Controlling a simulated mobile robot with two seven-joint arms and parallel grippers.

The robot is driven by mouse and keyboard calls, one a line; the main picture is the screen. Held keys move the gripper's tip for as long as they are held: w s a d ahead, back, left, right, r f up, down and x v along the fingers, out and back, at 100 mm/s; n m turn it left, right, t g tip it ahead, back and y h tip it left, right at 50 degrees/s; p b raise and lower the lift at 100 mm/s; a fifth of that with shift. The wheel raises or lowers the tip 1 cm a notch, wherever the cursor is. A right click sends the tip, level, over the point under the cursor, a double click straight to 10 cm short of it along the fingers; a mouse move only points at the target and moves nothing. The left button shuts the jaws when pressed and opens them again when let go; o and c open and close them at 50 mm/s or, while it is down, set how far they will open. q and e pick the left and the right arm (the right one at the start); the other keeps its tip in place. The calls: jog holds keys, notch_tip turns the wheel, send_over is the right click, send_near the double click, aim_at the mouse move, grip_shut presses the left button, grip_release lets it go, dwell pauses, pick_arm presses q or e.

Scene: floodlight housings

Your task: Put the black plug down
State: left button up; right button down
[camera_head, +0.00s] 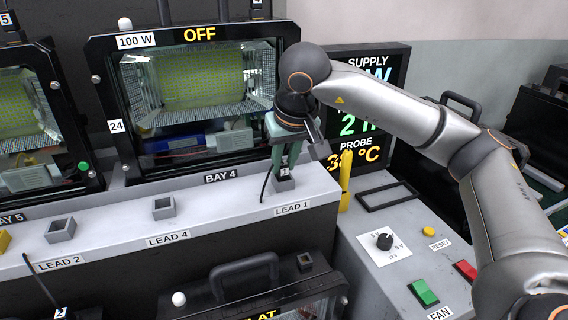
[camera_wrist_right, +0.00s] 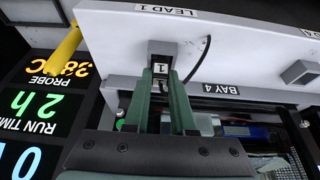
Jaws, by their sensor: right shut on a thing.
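My right gripper (camera_head: 284,160) reaches down over the grey ledge, its green fingers shut on a small black plug marked 1 (camera_head: 284,171). The plug is at the small grey holder (camera_head: 284,184) behind the LEAD 1 label, and a thin black cable hangs beside it on the left. In the right wrist view, the plug (camera_wrist_right: 160,71) sits between the fingertips, lined up with the holder (camera_wrist_right: 162,47). The fingers hide part of it, so I cannot tell how deep it sits. My left gripper is not in view.
Empty grey holders stand at LEAD 4 (camera_head: 164,208) and LEAD 2 (camera_head: 60,230). The BAY 4 floodlight housing (camera_head: 118,100) is close behind the gripper. A yellow probe (camera_head: 345,180) stands to the right, near the control panel (camera_head: 400,250). Another handled housing (camera_head: 245,272) is in front, below the ledge.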

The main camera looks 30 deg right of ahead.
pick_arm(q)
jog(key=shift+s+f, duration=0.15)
pick_arm(e)
jog(key=shift+f, duration=0.35)
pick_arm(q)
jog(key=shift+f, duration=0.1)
pick_arm(e)
jog(key=shift+f, duration=0.15)
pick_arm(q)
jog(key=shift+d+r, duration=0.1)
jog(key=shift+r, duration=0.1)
pick_arm(e)
jog(key=c, duration=0.7)
grip_release()
jog(key=shift+c, duration=0.2)
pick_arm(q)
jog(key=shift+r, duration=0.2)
pick_arm(e)
jog(key=shift+r, duration=0.4)
pick_arm(q)
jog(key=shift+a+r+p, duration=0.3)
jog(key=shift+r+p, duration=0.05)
jog(key=shift+p, duration=0.35)
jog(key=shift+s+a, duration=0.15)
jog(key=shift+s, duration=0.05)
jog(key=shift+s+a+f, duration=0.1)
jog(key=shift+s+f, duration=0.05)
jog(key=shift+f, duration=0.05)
pick_arm(e)
jog(key=v, duration=1.2)
